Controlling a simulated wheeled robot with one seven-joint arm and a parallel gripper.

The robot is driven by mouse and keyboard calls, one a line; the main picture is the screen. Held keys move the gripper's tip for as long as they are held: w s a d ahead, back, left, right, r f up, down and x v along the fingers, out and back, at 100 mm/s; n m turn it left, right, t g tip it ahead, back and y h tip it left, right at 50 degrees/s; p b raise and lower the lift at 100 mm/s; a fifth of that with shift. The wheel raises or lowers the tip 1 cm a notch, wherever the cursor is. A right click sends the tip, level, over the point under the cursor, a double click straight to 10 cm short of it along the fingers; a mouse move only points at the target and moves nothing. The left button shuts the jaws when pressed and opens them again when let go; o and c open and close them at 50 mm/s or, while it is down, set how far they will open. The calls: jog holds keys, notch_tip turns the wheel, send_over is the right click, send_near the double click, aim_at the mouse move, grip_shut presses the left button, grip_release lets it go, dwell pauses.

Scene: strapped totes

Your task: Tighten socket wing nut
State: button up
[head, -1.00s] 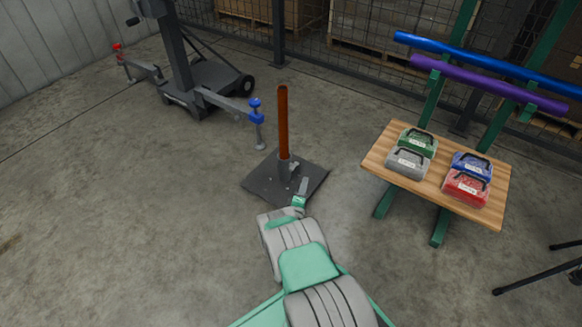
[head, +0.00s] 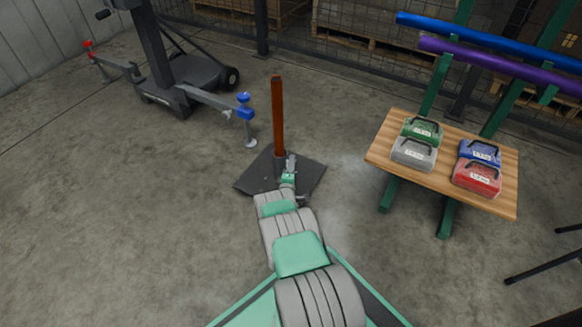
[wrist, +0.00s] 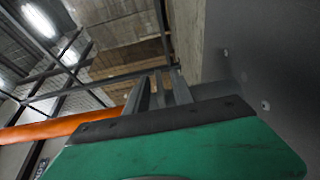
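An orange-brown pole (head: 278,120) stands upright in a grey socket (head: 280,158) on a dark square base plate (head: 258,177). My gripper (head: 291,163) is just right of the socket, low over the plate. In the wrist view the two grey fingers (wrist: 166,90) are apart, with a gap and nothing clearly held between them. The pole (wrist: 60,128) crosses the left of that view, and the dark plate (wrist: 265,65) with bolt heads fills the right. I cannot make out the wing nut; whether the fingers touch the socket is unclear.
A wheeled grey stand (head: 180,80) with red and blue clamp knobs is at the back left. A wooden table (head: 390,140) with green, grey, blue and red cases stands at the right, under blue and purple tubes (head: 480,55). A black tripod leg is at the right edge. Floor around the plate is clear.

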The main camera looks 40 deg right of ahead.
jog(key=shift+w, duration=0.1)
jog(key=shift+c, duration=0.2)
grip_shut()
jog(key=shift+r+p, duration=0.2)
jog(key=shift+p, duration=0.15)
